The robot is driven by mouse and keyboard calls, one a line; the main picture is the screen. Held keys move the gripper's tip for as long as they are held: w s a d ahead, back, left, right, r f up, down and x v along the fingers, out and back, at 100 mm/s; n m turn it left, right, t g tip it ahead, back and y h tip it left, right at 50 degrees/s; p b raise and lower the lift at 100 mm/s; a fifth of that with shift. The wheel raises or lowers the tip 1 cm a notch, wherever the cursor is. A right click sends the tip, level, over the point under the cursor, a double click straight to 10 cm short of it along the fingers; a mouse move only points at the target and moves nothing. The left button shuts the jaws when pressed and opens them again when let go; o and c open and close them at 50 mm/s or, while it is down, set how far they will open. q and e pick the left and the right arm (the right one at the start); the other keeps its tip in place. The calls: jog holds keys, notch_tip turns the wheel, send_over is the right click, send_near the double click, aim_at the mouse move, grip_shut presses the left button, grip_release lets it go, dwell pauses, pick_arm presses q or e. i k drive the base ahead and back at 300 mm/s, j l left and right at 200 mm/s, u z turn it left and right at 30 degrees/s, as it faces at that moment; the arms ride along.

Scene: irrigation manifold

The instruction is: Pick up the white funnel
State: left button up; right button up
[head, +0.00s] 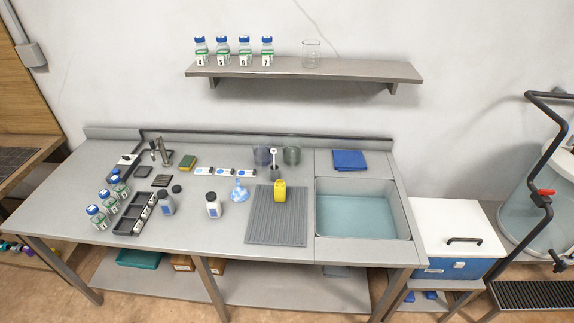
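A small pale blue-and-white cone-shaped thing (239,192) stands on the grey worktop near its middle, just left of the ribbed grey mat. It looks like a funnel with its wide end down, but it is too small to be sure, and its colour looks bluish rather than plain white. It stands apart from the white dark-capped bottle (213,206) on its left and the yellow container (280,191) on its right. Neither of my grippers shows in the head view.
The ribbed mat (262,232) lies beside the water-filled sink (357,217). Behind stand clear beakers (291,156) and flat white-and-blue packs (223,172). Blue-capped bottles (97,216) and a black tray (126,226) crowd the left. The worktop's front middle is clear.

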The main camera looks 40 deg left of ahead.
aim_at(239, 194)
jog(key=u, duration=1.8)
